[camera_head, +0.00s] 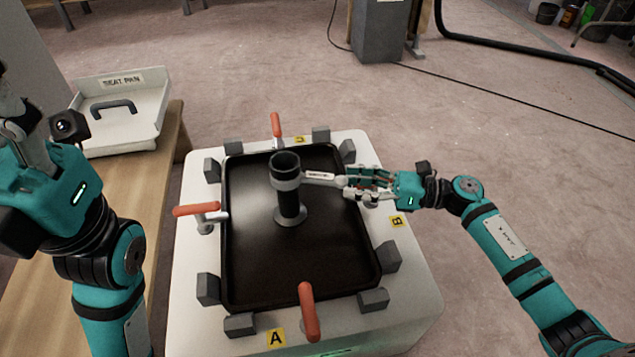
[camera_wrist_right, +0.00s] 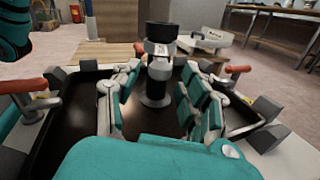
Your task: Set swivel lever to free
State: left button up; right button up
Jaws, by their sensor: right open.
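A black pedestal post (camera_head: 291,200) with a grey collar stands upright on the dark tray; it also shows in the right wrist view (camera_wrist_right: 156,85). The swivel lever (camera_head: 318,176), a pale slim bar with a dark marking, sticks out from the collar to the right. My right gripper (camera_head: 349,182) is open at the lever's outer end, its fingers pointing at the post. In the right wrist view the fingers (camera_wrist_right: 160,76) are spread, with the post beyond. Contact with the lever is unclear. My left gripper (camera_head: 25,125) is at the left edge, partly cut off, its fingers unclear.
Red-handled clamps (camera_head: 196,210) and grey blocks (camera_head: 208,288) surround the dark tray (camera_head: 250,275) on a white stand. A wooden bench (camera_head: 150,190) at left holds a white seat pan (camera_head: 140,130). Floor to the right is open, with a cable across it.

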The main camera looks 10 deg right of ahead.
aim_at(297, 177)
jog(key=b+x, duration=0.1)
jog(key=x, duration=0.7)
jog(key=shift+w+a+b, duration=0.1)
jog(key=shift+b, duration=0.25)
grip_shut()
